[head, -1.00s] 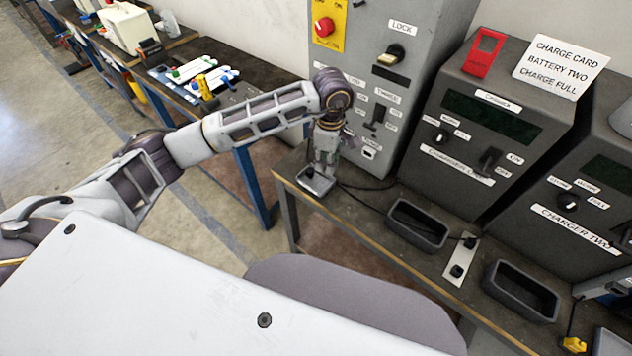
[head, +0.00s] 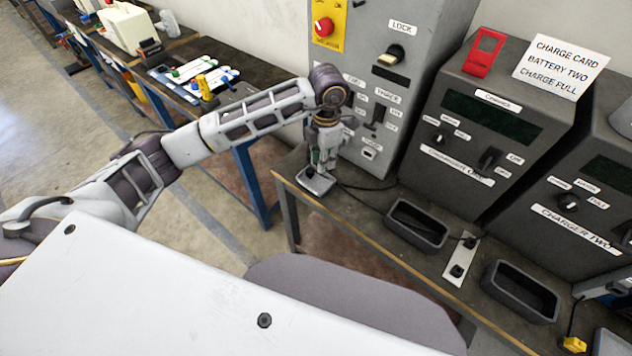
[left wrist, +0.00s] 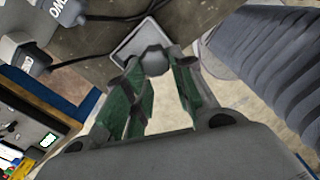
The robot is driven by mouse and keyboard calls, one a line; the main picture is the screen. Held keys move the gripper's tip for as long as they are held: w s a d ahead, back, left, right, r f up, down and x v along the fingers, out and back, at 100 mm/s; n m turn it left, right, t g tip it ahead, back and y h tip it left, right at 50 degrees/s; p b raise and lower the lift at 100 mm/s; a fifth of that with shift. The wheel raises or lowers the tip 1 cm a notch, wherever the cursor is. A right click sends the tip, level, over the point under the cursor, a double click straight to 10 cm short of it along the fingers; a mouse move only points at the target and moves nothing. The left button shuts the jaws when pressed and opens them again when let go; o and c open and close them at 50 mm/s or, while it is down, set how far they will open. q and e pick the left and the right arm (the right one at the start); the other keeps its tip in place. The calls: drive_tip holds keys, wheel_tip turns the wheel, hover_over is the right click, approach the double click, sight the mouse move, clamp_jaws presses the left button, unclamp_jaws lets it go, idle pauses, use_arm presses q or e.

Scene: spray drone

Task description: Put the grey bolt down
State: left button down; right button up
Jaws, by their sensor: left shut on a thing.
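The grey bolt (left wrist: 154,61) has a hexagonal head and shows between my left fingertips in the left wrist view. My left gripper (left wrist: 156,72), with green inner fingers, is shut on it. Behind the bolt is a small pale grey square tray (left wrist: 135,46) at the bench corner; whether the bolt touches it is hard to tell. In the head view my left gripper (head: 320,160) points down over the same tray (head: 314,186), and the bolt is too small to make out. My right gripper is not in view.
A tall grey cabinet (head: 385,65) stands close behind the gripper. A black cable (head: 362,187) lies beside the tray. Dark open bins (head: 417,226) and chargers (head: 480,125) stand to the right. The bench's front edge (head: 340,228) is near.

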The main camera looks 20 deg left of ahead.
use_arm(q)
drive_tip(key=shift+s+a+n, duration=0.1)
drive_tip(key=shift+a+n, duration=0.05)
drive_tip(key=shift+n, duration=1.75)
drive_tip(key=shift+a+n, duration=0.15)
drive_tip(key=shift+n, duration=1.75)
wheel_tip(320, 180, down, 6)
drive_tip(key=shift+p, duration=0.35)
drive_tip(key=shift+f, duration=0.1)
